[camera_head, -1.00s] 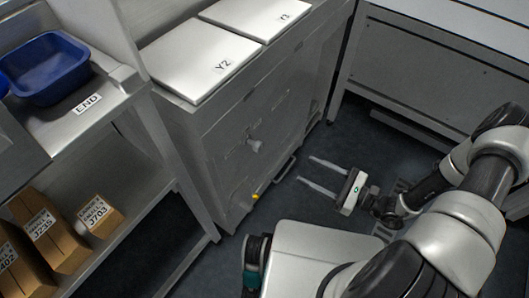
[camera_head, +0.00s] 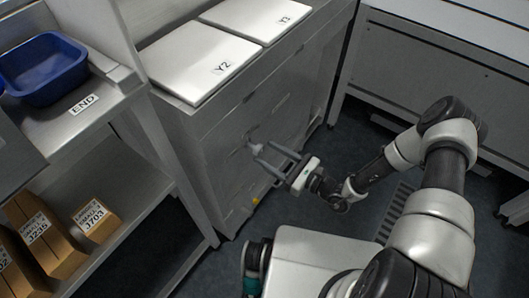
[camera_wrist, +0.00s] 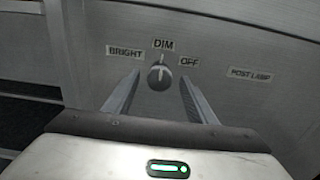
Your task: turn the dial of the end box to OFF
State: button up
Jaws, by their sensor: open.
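The dial (camera_wrist: 159,75) is a small round knob on the grey front panel of the box (camera_head: 222,143). In the wrist view, labels BRIGHT (camera_wrist: 125,52), DIM (camera_wrist: 164,44) and OFF (camera_wrist: 189,62) stand around it, and its pointer mark is up, toward DIM. The dial also shows in the head view (camera_head: 256,147). My gripper (camera_head: 262,155) is open, with its two fingers pointing at the panel, one on each side of the dial in the wrist view. I cannot tell whether either finger touches it.
A POST LAMP label (camera_wrist: 250,74) is right of the dial. White lids marked Y2 (camera_head: 190,55) and Y3 (camera_head: 255,18) lie on top of the box. At left stands a shelf with an END label (camera_head: 84,104), a blue bin (camera_head: 45,68) and cardboard boxes (camera_head: 92,218).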

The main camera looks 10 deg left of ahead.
jog(key=shift+x, duration=1.05)
jog(key=c, duration=1)
jog(key=shift+c, duration=0.2)
jog(key=shift+m, duration=0.3)
jog(key=m, duration=0.5)
jog(key=shift+w+d, duration=0.1)
jog(key=m, duration=0.6)
jog(key=shift+f+b, duration=0.1)
jog(key=shift+b, duration=0.2)
jog(key=shift+m, duration=0.4)
